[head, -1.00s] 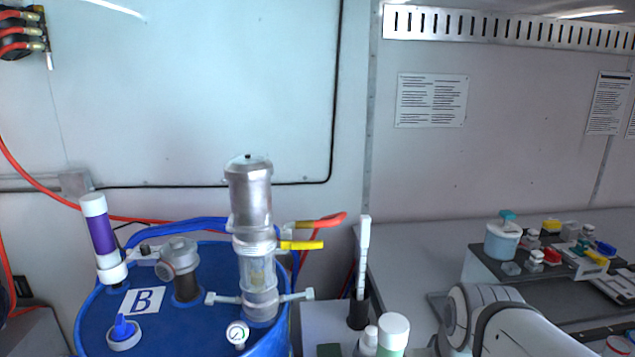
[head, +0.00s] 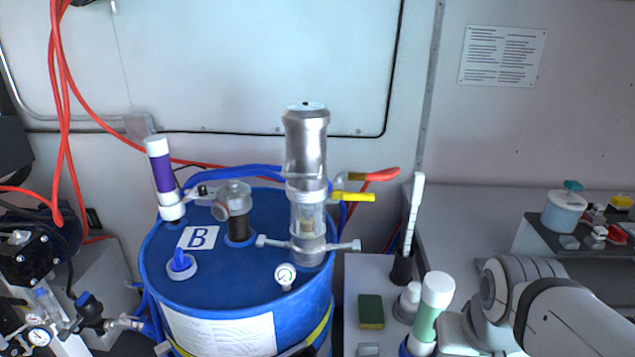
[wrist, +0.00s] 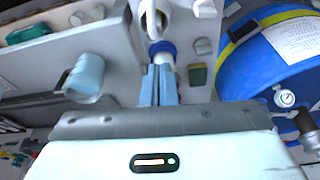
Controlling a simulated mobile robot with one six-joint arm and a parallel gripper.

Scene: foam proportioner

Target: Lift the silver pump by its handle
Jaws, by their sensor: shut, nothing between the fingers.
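The silver pump (head: 306,145) stands upright on the blue drum (head: 235,312) in the head view. It has a silver cylinder on top and a clear lower section, with a light crossbar (head: 343,246) near its foot. I cannot tell which part is its handle. My gripper (wrist: 158,72) shows only in the wrist view. Its two bluish fingers are together, with nothing between them. The drum also shows there at the right (wrist: 250,62), apart from the fingers. The pump is not clearly visible in the wrist view.
A purple-and-white tube (head: 162,175), a grey fitting (head: 233,198) and a gauge (head: 285,275) are on the drum. A green-and-white bottle (head: 428,312), a sponge (head: 371,311) and a tall white brush (head: 413,215) stand right of it. Red hoses hang at left.

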